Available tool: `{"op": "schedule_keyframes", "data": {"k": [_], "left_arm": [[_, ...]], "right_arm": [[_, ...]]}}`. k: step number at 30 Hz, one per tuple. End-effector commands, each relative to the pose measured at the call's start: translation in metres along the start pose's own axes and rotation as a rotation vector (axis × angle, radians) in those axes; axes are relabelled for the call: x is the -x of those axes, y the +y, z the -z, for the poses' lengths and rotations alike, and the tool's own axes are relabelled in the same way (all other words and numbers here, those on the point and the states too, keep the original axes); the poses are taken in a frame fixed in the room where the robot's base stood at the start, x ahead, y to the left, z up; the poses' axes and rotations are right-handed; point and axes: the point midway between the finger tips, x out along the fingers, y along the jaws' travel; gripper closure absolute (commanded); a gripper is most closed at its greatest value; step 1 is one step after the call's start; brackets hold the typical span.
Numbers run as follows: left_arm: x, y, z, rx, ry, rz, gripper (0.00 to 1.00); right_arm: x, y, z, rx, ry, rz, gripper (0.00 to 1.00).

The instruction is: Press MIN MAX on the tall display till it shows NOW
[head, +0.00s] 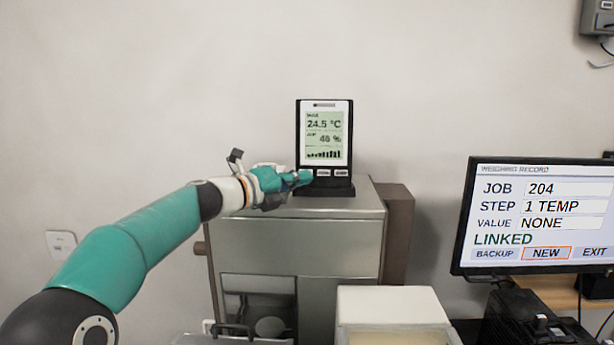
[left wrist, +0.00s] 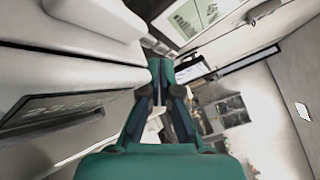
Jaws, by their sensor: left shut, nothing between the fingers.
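The tall display (head: 325,135) stands upright on a grey metal cabinet in the head view. Its pale screen reads 24.5 °C and about 46 %, with a bar graph below. The small label above the temperature is blurred but looks like MAX. A row of buttons (head: 333,173) runs under the screen; the leftmost part is hidden behind my fingers. My left gripper (head: 303,178) is shut and empty, its tips at the lower left of the display. I cannot tell whether they touch a button. In the left wrist view the closed fingers (left wrist: 161,72) show from behind.
A monitor (head: 540,215) at right shows JOB 204, STEP 1 TEMP, VALUE NONE and LINKED. The grey cabinet (head: 330,240) bears the display. A pale open box (head: 390,303) stands in front. The wall behind is bare near the display.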

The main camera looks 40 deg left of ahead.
Motion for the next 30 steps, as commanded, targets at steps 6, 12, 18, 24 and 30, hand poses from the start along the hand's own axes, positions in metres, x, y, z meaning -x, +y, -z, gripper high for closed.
{"op": "schedule_keyframes", "data": {"k": [6, 12, 18, 24, 30], "left_arm": [[0.016, -0.012, 0.013, -0.001, 0.001, 0.003, 1.0], [0.025, -0.019, 0.019, -0.001, 0.002, 0.003, 1.0], [0.025, -0.019, 0.019, 0.0, 0.002, 0.002, 1.0], [0.025, -0.019, 0.019, 0.0, 0.002, 0.003, 1.0], [0.025, -0.019, 0.019, 0.0, 0.002, 0.003, 1.0]], "right_arm": [[-0.006, 0.002, 0.0, 0.0, 0.0, 0.0, 0.6], [-0.007, 0.003, 0.0, 0.0, 0.0, 0.0, 0.6], [-0.007, 0.003, 0.0, 0.0, 0.0, 0.0, 0.6], [-0.007, 0.003, 0.0, 0.0, 0.0, 0.0, 0.6], [-0.007, 0.003, 0.0, 0.0, 0.0, 0.0, 0.6]]}}
